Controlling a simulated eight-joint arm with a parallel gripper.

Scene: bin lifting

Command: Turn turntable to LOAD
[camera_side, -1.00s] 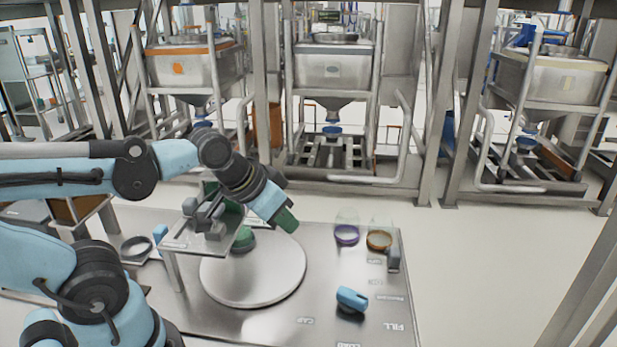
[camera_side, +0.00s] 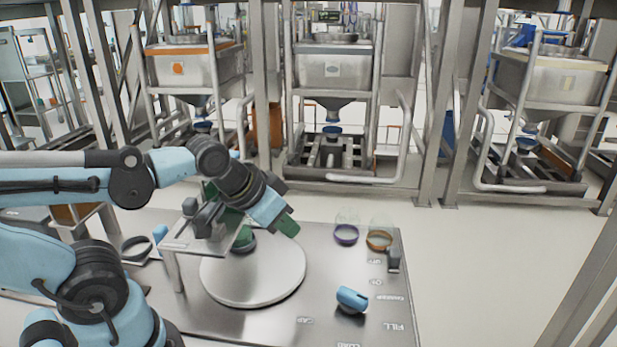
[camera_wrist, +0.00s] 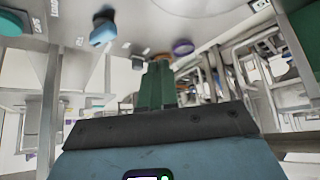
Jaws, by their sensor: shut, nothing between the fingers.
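The turntable (camera_side: 255,275) is a round pale grey disc on the steel bench plate. A dark green round part (camera_side: 243,242) sits at its back edge, partly hidden by a small raised steel stand. A blue knob-like handle (camera_side: 351,299) stands on the plate to the right of the disc; it also shows in the wrist view (camera_wrist: 103,32). Labels CAP, LOAD and FILL are on the plate near the disc and handle. My gripper (camera_side: 288,226) has green fingers, shut and empty, in the air above the back right of the disc; they also show in the wrist view (camera_wrist: 157,84).
A purple ring (camera_side: 346,235) and an orange ring (camera_side: 379,241) with clear tops stand at the plate's back right. A small grey block (camera_side: 393,259) is beside them. The steel stand (camera_side: 178,241) rises left of the disc. Steel frames with hoppers fill the background.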

